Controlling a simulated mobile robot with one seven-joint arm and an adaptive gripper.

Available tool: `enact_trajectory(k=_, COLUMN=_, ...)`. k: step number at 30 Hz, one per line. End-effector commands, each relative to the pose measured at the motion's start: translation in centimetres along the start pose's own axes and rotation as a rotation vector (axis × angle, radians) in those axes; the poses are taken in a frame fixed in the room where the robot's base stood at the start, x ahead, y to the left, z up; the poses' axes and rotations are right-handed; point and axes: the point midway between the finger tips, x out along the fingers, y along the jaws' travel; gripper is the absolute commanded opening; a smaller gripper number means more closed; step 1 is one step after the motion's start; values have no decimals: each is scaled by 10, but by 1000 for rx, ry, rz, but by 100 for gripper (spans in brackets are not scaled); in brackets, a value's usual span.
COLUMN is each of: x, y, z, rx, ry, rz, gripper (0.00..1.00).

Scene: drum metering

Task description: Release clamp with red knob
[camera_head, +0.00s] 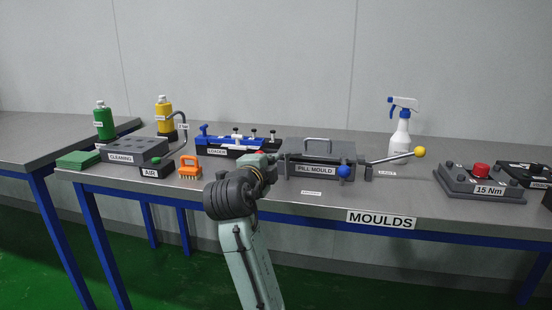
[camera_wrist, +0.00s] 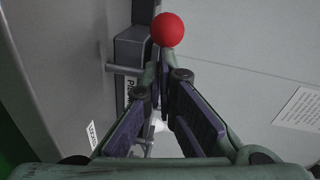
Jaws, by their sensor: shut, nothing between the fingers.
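The red knob (camera_wrist: 168,30) is a round ball in the wrist view, just beyond my fingertips. In the head view only a small bit of the red knob (camera_head: 260,153) shows above my gripper, at the left end of the grey pill mould (camera_head: 313,170). My gripper (camera_wrist: 165,78) is shut and empty, its tips close to the knob's near side. I cannot tell whether they touch it. In the head view my gripper (camera_head: 268,168) is by the mould's left side and hides most of the clamp.
A blue knob (camera_head: 344,171) is at the mould's front right, and a lever with a yellow ball (camera_head: 419,152) sticks out to the right. The loader (camera_head: 232,147) stands left of the mould. An orange brush (camera_head: 189,167) lies further left. The table front near the MOULDS label is clear.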

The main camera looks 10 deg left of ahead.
Motion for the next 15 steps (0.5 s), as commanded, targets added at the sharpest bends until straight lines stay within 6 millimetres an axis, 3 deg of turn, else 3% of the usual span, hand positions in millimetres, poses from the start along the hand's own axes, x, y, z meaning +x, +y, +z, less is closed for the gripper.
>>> enact_trajectory(k=9, x=11, y=-4, z=21, rx=36, ry=272, rz=39, gripper=0)
enact_trajectory(k=15, x=18, y=-5, z=24, rx=38, ry=269, rz=37, gripper=0)
